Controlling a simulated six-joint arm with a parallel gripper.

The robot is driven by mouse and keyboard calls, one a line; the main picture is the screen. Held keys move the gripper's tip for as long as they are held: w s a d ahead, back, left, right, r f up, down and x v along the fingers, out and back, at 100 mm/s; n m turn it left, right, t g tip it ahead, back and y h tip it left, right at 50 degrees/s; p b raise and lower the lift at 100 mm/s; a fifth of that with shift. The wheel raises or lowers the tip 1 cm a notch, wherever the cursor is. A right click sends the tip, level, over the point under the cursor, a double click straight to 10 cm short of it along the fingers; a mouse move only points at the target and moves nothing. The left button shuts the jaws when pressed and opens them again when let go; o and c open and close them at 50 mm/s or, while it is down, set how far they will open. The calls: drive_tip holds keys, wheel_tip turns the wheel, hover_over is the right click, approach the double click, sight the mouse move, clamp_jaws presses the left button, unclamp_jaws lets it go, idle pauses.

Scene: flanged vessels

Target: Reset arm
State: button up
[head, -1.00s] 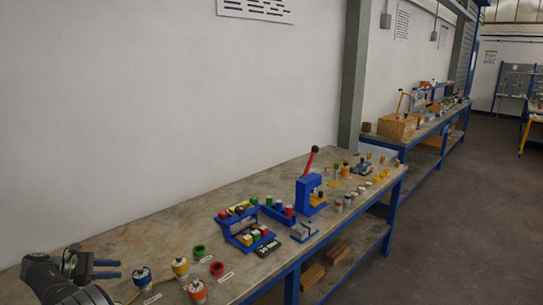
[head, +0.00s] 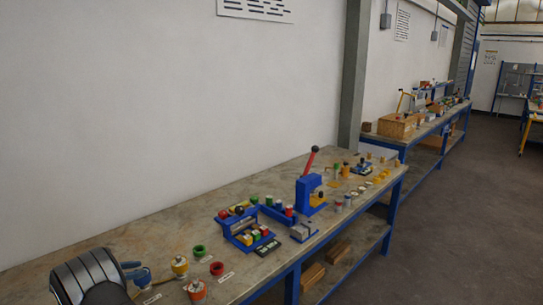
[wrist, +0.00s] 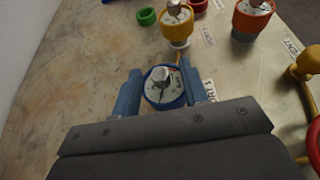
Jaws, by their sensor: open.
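My gripper (head: 132,269) is at the lower left in the head view, open. In the wrist view its two blue fingers (wrist: 160,66) lie on either side of a blue flanged vessel (wrist: 163,97) with a white dial top and a grey knob. I cannot tell whether they touch it. The blue vessel (head: 143,281) is partly hidden by my gripper in the head view. A yellow vessel (head: 180,266) and an orange vessel (head: 197,291) stand to its right, upright on the bench.
A green ring (head: 199,251) and a red ring (head: 217,269) lie near the vessels. Farther along the bench (head: 150,240) are a blue rack (head: 240,236) and a blue press with a red lever (head: 309,190). The wall side of the bench is clear.

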drive_tip(key=n+t+y, duration=0.1)
drive_tip(key=n+y, duration=0.1)
drive_tip(key=n+t+y, duration=0.1)
drive_tip(key=n+y, duration=0.1)
drive_tip(key=shift+s+d+t, duration=0.2)
drive_tip(key=shift+d+t, duration=0.1)
drive_tip(key=n+y, duration=0.3)
drive_tip(key=n+t+y, duration=0.1)
drive_tip(key=y, duration=0.1)
drive_tip(key=shift+d+n, duration=0.3)
drive_tip(key=shift+n, duration=0.1)
drive_tip(key=v, duration=1.4)
drive_tip(key=shift+s+d+y, duration=0.2)
drive_tip(key=shift+d+y, duration=0.05)
drive_tip(key=shift+y, duration=0.05)
drive_tip(key=shift+f, duration=0.15)
idle(0.7)
